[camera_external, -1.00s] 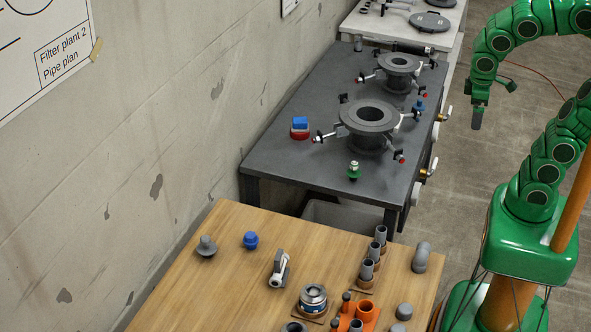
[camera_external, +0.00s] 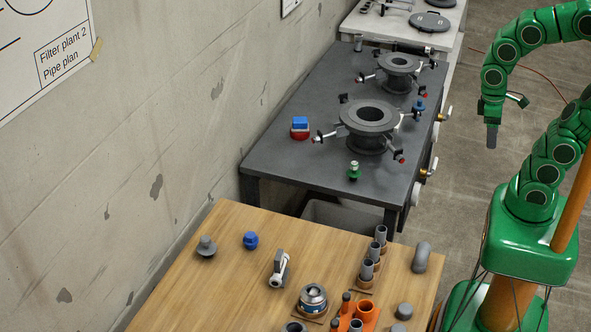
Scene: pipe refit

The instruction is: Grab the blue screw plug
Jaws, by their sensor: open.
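The blue screw plug (camera_external: 250,240) is small and sits on the wooden table (camera_external: 222,278), near its left back part. A grey plug-like fitting (camera_external: 206,246) stands just left of it. My gripper (camera_external: 491,140) hangs pointing down over the floor, to the right of the dark metal table. It is far from the blue plug, up and to the right in the picture, and nothing shows in it. The fingers are small in this view.
The dark table (camera_external: 285,165) carries flanged pipe pieces (camera_external: 368,118), a blue and red part (camera_external: 300,127) and a green valve (camera_external: 354,171). On the wooden table stand a white-handled valve (camera_external: 279,269), grey pipes (camera_external: 380,236), an elbow (camera_external: 421,257) and orange fittings (camera_external: 364,307).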

